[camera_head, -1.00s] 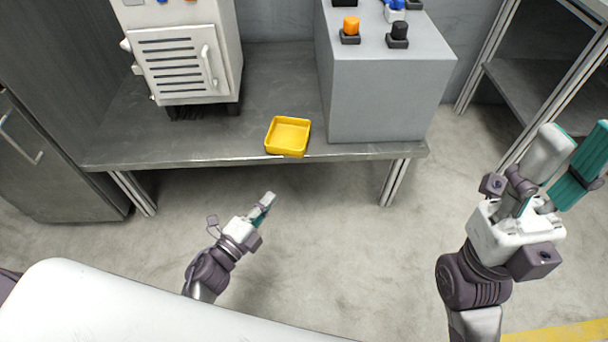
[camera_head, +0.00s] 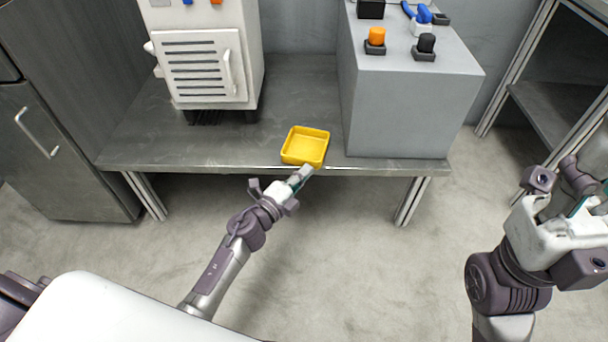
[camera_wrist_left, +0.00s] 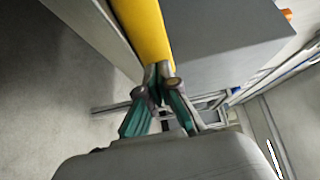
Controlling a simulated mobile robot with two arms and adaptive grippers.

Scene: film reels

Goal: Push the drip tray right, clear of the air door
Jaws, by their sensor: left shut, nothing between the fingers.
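The yellow square drip tray (camera_head: 305,147) sits on the grey bench near its front edge, between the white cabinet and the grey block. The louvred air door (camera_head: 203,68) is shut on the cabinet's front, left of and behind the tray. My left gripper (camera_head: 303,174) is shut and empty, at the tray's front side by the bench edge. In the left wrist view its fingertips (camera_wrist_left: 158,72) are close to the yellow tray wall (camera_wrist_left: 143,30); I cannot tell whether they touch. My right gripper (camera_head: 590,200) is at the right edge, its fingertips cut off.
The grey block (camera_head: 405,110) stands just right of the tray, with a narrow strip of bench between. Orange and black knobs (camera_head: 375,40) are on its top. The bench front edge (camera_head: 240,170) runs below the tray. A shelf rack (camera_head: 545,105) stands at far right.

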